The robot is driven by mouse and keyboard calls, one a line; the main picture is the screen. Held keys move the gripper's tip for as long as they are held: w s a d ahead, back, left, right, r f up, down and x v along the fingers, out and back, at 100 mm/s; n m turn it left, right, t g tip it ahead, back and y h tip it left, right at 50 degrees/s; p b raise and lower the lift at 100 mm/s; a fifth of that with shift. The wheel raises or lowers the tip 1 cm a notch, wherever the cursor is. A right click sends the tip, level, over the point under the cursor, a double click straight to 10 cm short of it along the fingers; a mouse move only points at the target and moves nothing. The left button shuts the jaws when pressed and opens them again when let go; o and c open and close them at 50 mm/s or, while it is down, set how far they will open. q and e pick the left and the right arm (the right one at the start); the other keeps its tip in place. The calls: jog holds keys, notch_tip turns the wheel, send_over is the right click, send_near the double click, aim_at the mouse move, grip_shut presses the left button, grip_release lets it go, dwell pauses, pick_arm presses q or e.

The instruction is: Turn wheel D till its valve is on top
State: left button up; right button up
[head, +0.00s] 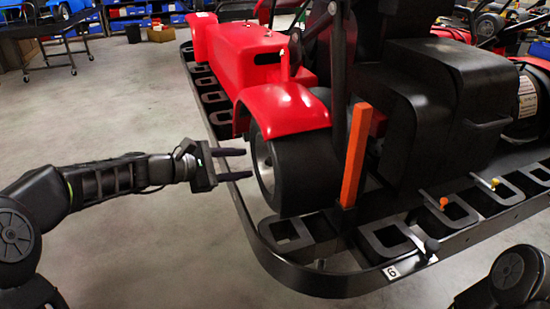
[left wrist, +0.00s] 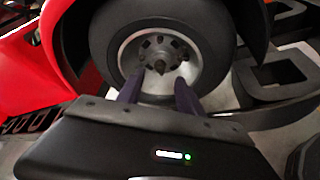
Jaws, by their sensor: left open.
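A black-tyred wheel (head: 312,178) sits under the red front fender of the kart. Its pale rim and dark hub face my left gripper. No letter shows on it, so I cannot tell if it is wheel D. In the left wrist view the wheel (left wrist: 110,45) fills the upper middle, with a ring of dark holes around the hub. I cannot make out the valve. My left gripper (head: 247,163) is open and level, its fingertips just short of the rim. In the left wrist view the fingers (left wrist: 169,76) point at the lower hub. My right gripper is out of view.
A black stand frame (head: 318,284) with a rounded corner runs around the kart. An orange post (head: 355,155) rises right of the wheel. The red fender (head: 284,110) covers the wheel's top.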

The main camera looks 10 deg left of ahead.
aim_at(268, 162)
pick_arm(q)
jog(key=shift+x, duration=3.8)
jog(key=shift+c, duration=0.2)
grip_shut()
